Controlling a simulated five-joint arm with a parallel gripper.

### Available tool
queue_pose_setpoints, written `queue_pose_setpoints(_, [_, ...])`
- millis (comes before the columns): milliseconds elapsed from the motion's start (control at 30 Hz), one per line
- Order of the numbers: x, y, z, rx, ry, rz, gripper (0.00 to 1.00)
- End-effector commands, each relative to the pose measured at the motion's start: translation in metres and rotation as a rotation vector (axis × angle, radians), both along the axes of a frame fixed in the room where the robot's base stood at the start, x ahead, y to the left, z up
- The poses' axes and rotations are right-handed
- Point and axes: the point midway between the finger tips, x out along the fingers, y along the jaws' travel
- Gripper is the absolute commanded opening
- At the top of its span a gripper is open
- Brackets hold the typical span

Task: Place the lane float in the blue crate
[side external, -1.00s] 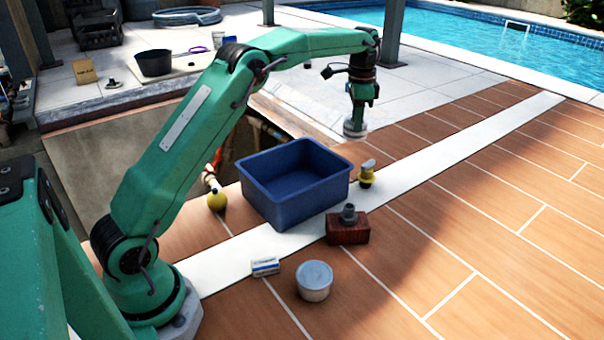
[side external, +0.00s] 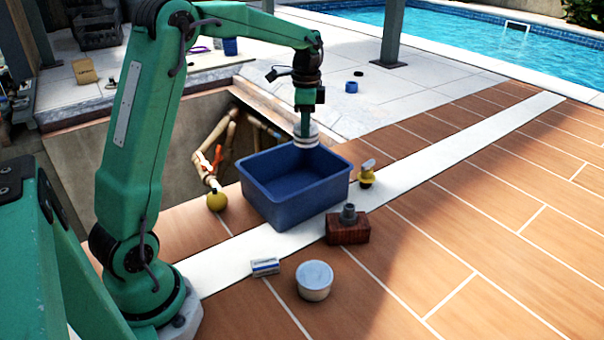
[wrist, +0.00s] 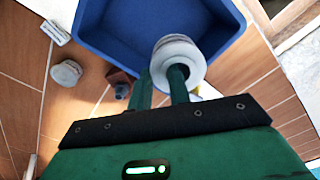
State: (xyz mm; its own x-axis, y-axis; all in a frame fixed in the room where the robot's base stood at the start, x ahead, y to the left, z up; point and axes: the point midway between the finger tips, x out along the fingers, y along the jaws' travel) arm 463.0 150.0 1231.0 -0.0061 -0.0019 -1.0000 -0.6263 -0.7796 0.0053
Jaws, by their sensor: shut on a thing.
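The lane float, a pale ribbed disc (side external: 314,137) with a hole, is held by my gripper (side external: 306,128). In the wrist view, the float (wrist: 182,48) sits at the tip of the right finger of my gripper (wrist: 165,84), which seems to enter its hole. The gripper is shut on it. The empty blue crate (side external: 287,205) stands on the tiles beside the pit. In the side view the float hangs at the crate's far rim. In the wrist view the crate (wrist: 88,32) lies beyond and below it, partly hidden by it.
A yellow ball (side external: 217,201) is left of the crate; a yellow fitting (side external: 366,176) is right. A red brick (side external: 347,230) bearing a grey fitting, a lidded tub (side external: 314,282) and a small box (side external: 265,267) stand in front. The open pit (side external: 190,150) lies behind.

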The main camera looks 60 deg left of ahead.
Motion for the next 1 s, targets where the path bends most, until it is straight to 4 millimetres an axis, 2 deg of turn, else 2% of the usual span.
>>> queue_pose_setpoints(100, [-0.016, 0.002, -0.001, 0.000, 0.000, -0.006, 0.00])
queue_pose_setpoints(367, [-0.039, 0.004, -0.006, -0.001, 0.001, -0.019, 0.00])
queue_pose_setpoints(433, [-0.038, 0.003, -0.020, -0.002, 0.005, -0.019, 0.00])
queue_pose_setpoints(700, [-0.037, 0.003, -0.053, -0.002, 0.003, -0.019, 0.00])
queue_pose_setpoints(1000, [-0.037, 0.003, -0.061, 0.000, 0.001, -0.019, 0.00])
